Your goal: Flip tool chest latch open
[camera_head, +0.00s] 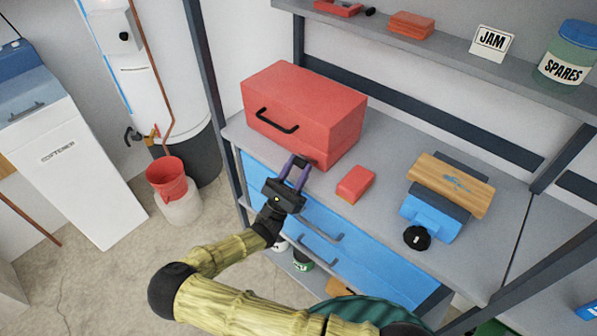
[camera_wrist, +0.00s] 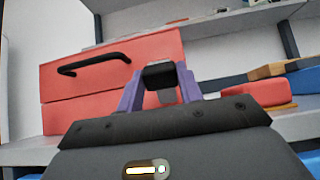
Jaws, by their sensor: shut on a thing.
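The red tool chest (camera_head: 310,108) stands closed on the grey workbench, with a black handle (camera_head: 277,121) on its front. It also fills the left of the wrist view (camera_wrist: 90,105). My gripper (camera_head: 298,168) is at the lower right of the chest's front. In the wrist view its purple fingers (camera_wrist: 160,82) are shut on the latch (camera_wrist: 160,75), a small dark piece with a grey tab below, at the seam between lid and body. The latch is hidden behind the fingers in the head view.
A small red box (camera_head: 355,184) lies on the bench (camera_head: 385,150) right of the chest. Farther right, a blue vise (camera_head: 433,215) holds a wooden board (camera_head: 450,184). Blue drawers (camera_head: 330,240) with grey handles are below my gripper. A shelf (camera_head: 450,45) runs above the bench.

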